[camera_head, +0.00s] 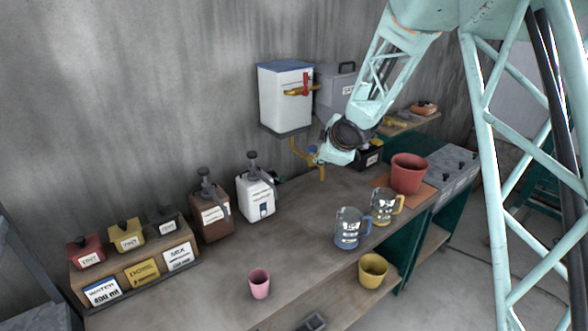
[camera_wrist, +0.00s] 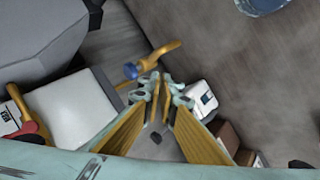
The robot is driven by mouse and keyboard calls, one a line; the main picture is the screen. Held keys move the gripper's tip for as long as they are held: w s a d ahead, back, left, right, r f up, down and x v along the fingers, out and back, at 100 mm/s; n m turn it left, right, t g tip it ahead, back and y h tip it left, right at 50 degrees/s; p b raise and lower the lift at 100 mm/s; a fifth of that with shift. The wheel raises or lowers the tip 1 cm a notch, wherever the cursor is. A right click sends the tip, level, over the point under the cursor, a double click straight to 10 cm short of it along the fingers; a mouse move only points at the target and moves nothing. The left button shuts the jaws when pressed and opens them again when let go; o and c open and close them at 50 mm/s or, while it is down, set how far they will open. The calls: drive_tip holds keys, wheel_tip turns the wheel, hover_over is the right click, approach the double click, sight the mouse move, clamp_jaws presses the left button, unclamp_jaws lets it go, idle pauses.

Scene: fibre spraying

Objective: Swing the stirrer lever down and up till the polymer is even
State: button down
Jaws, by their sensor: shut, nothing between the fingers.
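A white tank (camera_head: 286,98) with a blue-edged lid hangs on the back wall. On its right side is a red lever (camera_head: 305,84), standing roughly upright, beside a yellow part (camera_head: 293,92). In the wrist view the tank (camera_wrist: 75,110) is at left and the red lever (camera_wrist: 24,121) is near the left edge, partly cut off. My gripper (camera_head: 320,158) is below the tank, by the yellow tap with a blue knob (camera_head: 312,150). In the wrist view my gripper (camera_wrist: 160,84) is shut and empty, apart from the lever. The polymer inside the tank is hidden.
A grey box (camera_head: 336,88) is right of the tank. Pump bottles (camera_head: 256,195) stand on the bench at left. A blue glass mug (camera_head: 348,228), a yellow glass mug (camera_head: 383,207) and a red pot (camera_head: 408,173) stand at right. A pink cup (camera_head: 259,283) is near the front edge.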

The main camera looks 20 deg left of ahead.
drive_tip(key=a+f+m+g+p, duration=0.1)
drive_tip(key=a+m+p, duration=0.5)
drive_tip(key=a, duration=0.5)
drive_tip(key=shift+s+a+m+g+y, duration=0.15)
drive_tip(key=shift+a+m+g+y, duration=0.2)
drive_tip(key=shift+m, duration=0.35)
drive_tip(key=shift+a+f, duration=0.1)
drive_tip(key=shift+f, duration=0.1)
drive_tip(key=b, duration=0.3)
approach(278, 179)
drive_tip(key=shift+w+r+x, duration=0.1)
drive_tip(key=shift+w+x, duration=0.05)
drive_tip(key=shift+x, duration=0.7)
drive_tip(key=shift+w+r+x, duration=0.1)
drive_tip(key=shift+w+x, duration=0.05)
drive_tip(key=shift+x, duration=0.7)
drive_tip(key=shift+f+b, duration=0.25)
drive_tip(key=shift+b, duration=0.85)
drive_tip(key=shift+s+y+b, duration=0.1)
drive_tip(key=shift+y+b, duration=0.15)
drive_tip(key=shift+b, duration=0.55)
